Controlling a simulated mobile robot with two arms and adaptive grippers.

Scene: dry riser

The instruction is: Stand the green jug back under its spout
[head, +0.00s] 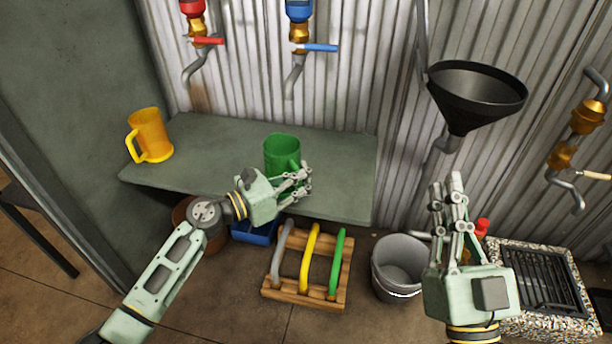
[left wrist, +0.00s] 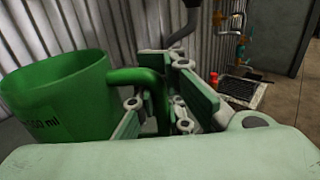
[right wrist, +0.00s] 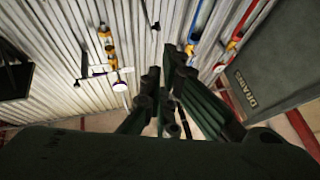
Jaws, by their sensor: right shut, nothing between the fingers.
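The green jug (head: 282,154) stands upright on the grey-green shelf, near its right part. It fills the left side of the left wrist view (left wrist: 60,105), with printed marking on its side. Its handle (left wrist: 154,88) points to the right there. My left gripper (head: 300,182) is at the handle, with its fingers on either side of it; whether they grip it is unclear. My right gripper (head: 453,190) is shut and empty, raised in front of the wall right of the shelf. A red-handled spout (head: 192,68) and a blue-handled spout (head: 294,76) hang above the shelf.
A yellow jug (head: 151,136) stands on the shelf's (head: 215,140) left part. Below are a wooden rack (head: 304,294) with coloured hoops and a grey bucket (head: 401,262). A black funnel (head: 478,88), another tap (head: 577,125) and a floor drain (head: 535,275) are at right.

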